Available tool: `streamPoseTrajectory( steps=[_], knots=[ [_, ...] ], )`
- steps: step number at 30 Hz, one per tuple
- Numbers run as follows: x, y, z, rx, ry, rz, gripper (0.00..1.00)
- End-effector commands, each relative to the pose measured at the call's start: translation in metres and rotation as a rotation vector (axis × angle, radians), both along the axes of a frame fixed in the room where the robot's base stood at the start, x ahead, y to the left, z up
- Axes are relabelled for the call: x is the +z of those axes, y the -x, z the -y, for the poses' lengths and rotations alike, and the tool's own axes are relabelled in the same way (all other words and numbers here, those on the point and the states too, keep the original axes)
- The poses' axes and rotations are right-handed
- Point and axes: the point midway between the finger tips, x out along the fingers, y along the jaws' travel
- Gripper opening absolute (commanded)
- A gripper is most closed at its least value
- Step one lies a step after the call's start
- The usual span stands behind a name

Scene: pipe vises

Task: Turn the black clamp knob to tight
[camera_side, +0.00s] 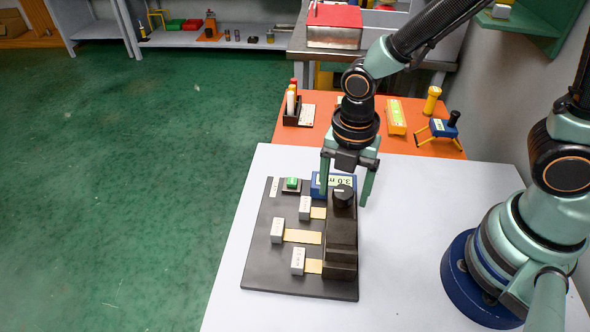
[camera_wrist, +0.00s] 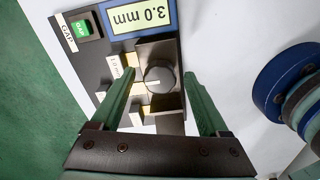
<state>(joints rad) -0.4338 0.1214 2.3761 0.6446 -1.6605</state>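The black clamp knob (camera_side: 344,196) sits on top of a dark block on the fixture board (camera_side: 262,268). In the wrist view the knob (camera_wrist: 159,76) is round, with a pale pointer line toward the left. My gripper (camera_side: 345,190) points down at the knob. In the wrist view its fingers (camera_wrist: 158,80) are spread wide on either side of the knob, with gaps on both sides. It is open and holds nothing. I cannot tell the exact height of the fingertips against the knob.
A blue display (camera_wrist: 138,15) reads 3.0 mm beside a green button (camera_wrist: 82,29). White labelled blocks (camera_side: 277,231) stand on the board's left part. The white table (camera_side: 420,225) is clear to the right. An orange mat (camera_side: 300,135) lies behind.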

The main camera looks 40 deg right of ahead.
Motion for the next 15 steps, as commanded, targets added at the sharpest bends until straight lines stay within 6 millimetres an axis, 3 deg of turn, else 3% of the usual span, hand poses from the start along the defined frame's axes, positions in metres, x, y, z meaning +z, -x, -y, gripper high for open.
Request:
streamPoseTrajectory(
  steps=[1, 6, 15],
  knots=[
    [0.0002, -0.0001, -0.0001, 0.0, 0.0, 0.0, 0.63],
    [0.0004, -0.0001, -0.0001, 0.0, 0.0, 0.0, 0.0],
    [0.0006, -0.0002, -0.0001, -0.029, 0.0, 0.0, 0.0]
  ],
)
